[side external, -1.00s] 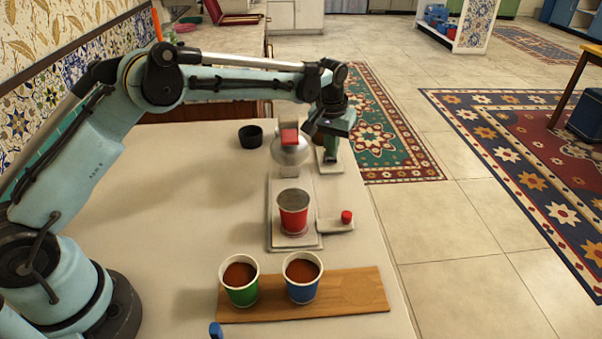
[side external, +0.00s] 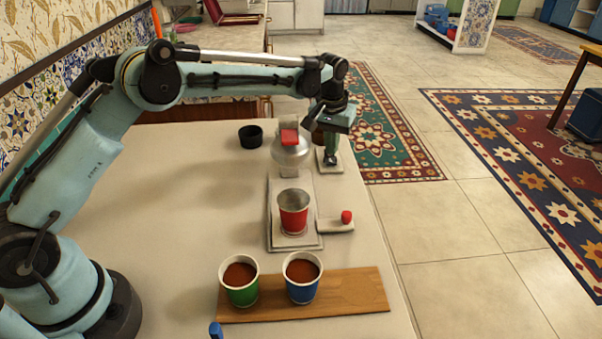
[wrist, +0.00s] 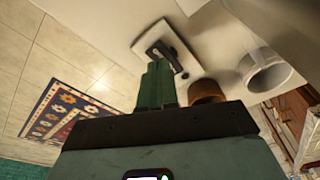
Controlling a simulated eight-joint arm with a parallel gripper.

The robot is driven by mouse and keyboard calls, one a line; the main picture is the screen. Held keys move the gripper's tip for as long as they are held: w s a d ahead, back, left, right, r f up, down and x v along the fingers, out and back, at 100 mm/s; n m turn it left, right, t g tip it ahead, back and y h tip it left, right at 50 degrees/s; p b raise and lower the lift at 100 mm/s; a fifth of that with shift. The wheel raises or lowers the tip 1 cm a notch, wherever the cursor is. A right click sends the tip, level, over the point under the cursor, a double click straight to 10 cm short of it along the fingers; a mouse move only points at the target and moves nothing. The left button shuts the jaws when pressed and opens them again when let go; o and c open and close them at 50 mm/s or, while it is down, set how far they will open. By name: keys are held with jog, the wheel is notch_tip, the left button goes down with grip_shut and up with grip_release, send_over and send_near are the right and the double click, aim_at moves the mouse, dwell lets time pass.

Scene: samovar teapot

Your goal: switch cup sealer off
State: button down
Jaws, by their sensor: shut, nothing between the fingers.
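The cup sealer is a long white base (side external: 310,187) with a silver domed head (side external: 290,152) topped in red. A red cup (side external: 293,217) stands upright on it, and a red knob (side external: 346,217) sits on a side plate. Behind it is a small white plate (side external: 337,166) with a dark switch, also in the wrist view, where the plate (wrist: 185,37) carries the black switch (wrist: 165,55). My gripper (side external: 331,158) is shut and empty, pointing down over that plate. In the wrist view its green fingertips (wrist: 160,66) are close beside the switch; contact cannot be told.
A green cup (side external: 240,291) and a blue cup (side external: 303,288), both with brown contents, stand on a wooden board (side external: 358,290) in front. A black bowl (side external: 250,137) is left of the sealer head. In the wrist view a brown cup (wrist: 206,91) is right of my fingers.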

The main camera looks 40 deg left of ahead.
aim_at(331, 161)
notch_tip(331, 161, up, 5)
jog(key=shift+r, duration=0.15)
dwell(0.5)
jog(key=s+a+r+t, duration=0.1)
jog(key=s+r, duration=0.2)
jog(key=s, duration=0.1)
jog(key=s+a+r+m, duration=0.1)
jog(key=s+r, duration=0.2)
jog(key=s, duration=0.2)
jog(key=s+r+t, duration=0.1)
jog(key=s+r, duration=0.2)
jog(key=s, duration=0.2)
jog(key=shift+a+r+m+t, duration=0.3)
jog(key=shift+a, duration=0.1)
jog(key=s+a+f+m+t, duration=0.1)
jog(key=s+f, duration=0.4)
jog(key=s, duration=0.9)
jog(key=shift+s+a+f+t, duration=0.25)
jog(key=shift+s+t, duration=0.1)
jog(key=shift+t, duration=0.55)
